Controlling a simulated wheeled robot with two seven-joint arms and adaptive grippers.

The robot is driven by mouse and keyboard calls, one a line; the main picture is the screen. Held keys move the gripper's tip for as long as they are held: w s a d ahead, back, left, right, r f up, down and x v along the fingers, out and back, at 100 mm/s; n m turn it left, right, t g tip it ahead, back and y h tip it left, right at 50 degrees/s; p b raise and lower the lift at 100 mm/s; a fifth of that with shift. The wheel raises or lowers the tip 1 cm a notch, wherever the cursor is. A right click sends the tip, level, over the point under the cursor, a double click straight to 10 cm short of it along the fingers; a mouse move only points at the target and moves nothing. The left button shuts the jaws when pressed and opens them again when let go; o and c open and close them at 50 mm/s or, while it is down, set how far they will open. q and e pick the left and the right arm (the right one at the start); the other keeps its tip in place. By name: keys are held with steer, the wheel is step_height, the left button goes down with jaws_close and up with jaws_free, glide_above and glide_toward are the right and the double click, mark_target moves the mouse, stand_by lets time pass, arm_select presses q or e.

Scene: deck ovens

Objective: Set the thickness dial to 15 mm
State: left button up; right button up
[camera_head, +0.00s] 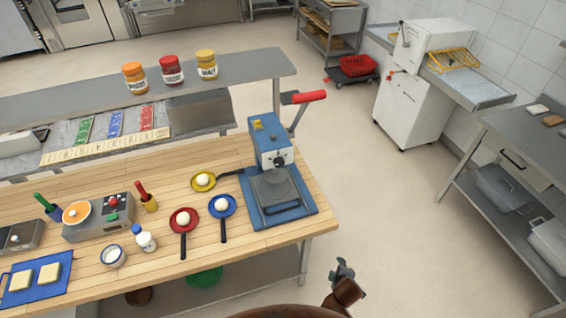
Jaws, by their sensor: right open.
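A blue press (268,138) with a red-handled lever (303,97) stands on a blue base at the right end of the wooden table. A small dark round knob (279,161) sits on its front face; it looks like the dial, but its marks are too small to read. My right gripper (344,271) is open and empty, over the floor beyond the table's right front corner, well apart from the press. My left gripper is not in view.
Pans in yellow (203,187), red (183,227) and blue (231,209), each with a white ball, lie left of the press. A grey shelf (200,72) with jars runs behind. The floor right of the table is clear.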

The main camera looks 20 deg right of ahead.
steer(key=w+a+r+n+t+p, duration=0.1)
steer(key=w+r+n+t, duration=0.2)
steer(key=r, duration=0.5)
steer(key=w+a+r+n+t+h+p, duration=0.1)
steer(key=w+r+n, duration=0.2)
steer(key=w+r, duration=0.35)
steer(key=w+a+r+n+t+p, duration=0.1)
steer(key=w+r+n, duration=0.15)
steer(key=r, duration=0.65)
steer(key=n+t+y+p, duration=0.2)
steer(key=n+t+y, duration=0.3)
steer(key=n, duration=1.3)
glide_toward(280, 165)
steer(key=w+t, duration=0.1)
steer(key=w, duration=0.1)
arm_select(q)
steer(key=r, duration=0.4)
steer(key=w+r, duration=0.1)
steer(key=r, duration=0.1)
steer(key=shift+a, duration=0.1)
arm_select(e)
steer(key=shift+m+h, duration=0.3)
steer(key=shift+m, duration=0.05)
steer(key=w, duration=0.4)
steer(key=w+f, duration=0.1)
steer(key=w, duration=0.1)
steer(key=shift+w+a, duration=0.25)
steer(key=shift+a, duration=0.05)
steer(key=shift+c, duration=0.2)
steer(key=c, duration=1.1)
